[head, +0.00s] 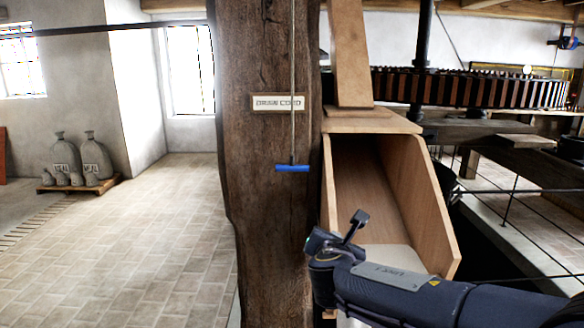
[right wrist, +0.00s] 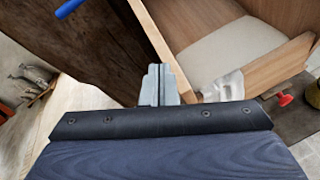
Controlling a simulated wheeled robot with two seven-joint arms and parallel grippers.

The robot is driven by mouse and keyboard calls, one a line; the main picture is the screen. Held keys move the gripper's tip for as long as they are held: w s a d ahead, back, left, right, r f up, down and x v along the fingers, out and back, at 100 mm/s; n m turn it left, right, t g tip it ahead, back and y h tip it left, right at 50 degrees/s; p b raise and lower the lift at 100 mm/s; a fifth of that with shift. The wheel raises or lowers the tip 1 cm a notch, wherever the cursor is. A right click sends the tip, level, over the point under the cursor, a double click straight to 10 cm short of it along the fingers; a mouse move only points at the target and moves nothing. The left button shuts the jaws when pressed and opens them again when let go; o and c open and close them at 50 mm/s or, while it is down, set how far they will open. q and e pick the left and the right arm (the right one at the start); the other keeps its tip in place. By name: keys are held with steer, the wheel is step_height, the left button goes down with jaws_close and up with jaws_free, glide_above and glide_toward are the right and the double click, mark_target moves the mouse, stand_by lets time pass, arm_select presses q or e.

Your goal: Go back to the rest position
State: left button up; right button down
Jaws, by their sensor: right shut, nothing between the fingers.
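My right arm comes in from the right in the head view, in front of the wooden chute. My right gripper (head: 358,218) is small there, in front of the chute's open trough. In the right wrist view the two grey fingers of my right gripper (right wrist: 160,72) are together, with nothing between them. A blue handle (head: 292,168) hangs on a cord in front of the wooden post, above and left of the gripper and apart from it. Part of the blue handle shows in the right wrist view (right wrist: 68,8). My left gripper is not in view.
The thick wooden post (head: 262,220) stands close to the left of my right arm. The wooden chute (head: 440,215) holds something pale at its bottom. A large gear (head: 470,88) is behind it. Sacks (head: 95,155) sit on a pallet far left. The tiled floor at left is clear.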

steer(key=s+d+f+m+g, duration=0.3)
steer(key=s+d+m, duration=0.4)
steer(key=d, duration=0.1)
steer(key=s+d+f+m+g, duration=0.3)
steer(key=s+d+f+m, duration=0.1)
steer(key=s+d+m, duration=0.4)
steer(key=s+a+f+m+g+y, duration=0.1)
steer(key=s+a+f+m+y, duration=0.1)
steer(key=s+m, duration=0.6)
steer(key=s+a+f+m+g+y, duration=0.1)
steer(key=s+a+f+m+y, duration=0.1)
steer(key=s+m, duration=0.6)
steer(key=s+f+y, duration=0.1)
steer(key=s+y, duration=0.1)
steer(key=s, duration=0.2)
steer(key=shift+s+a+f, duration=0.35)
steer(key=shift+s, duration=0.05)
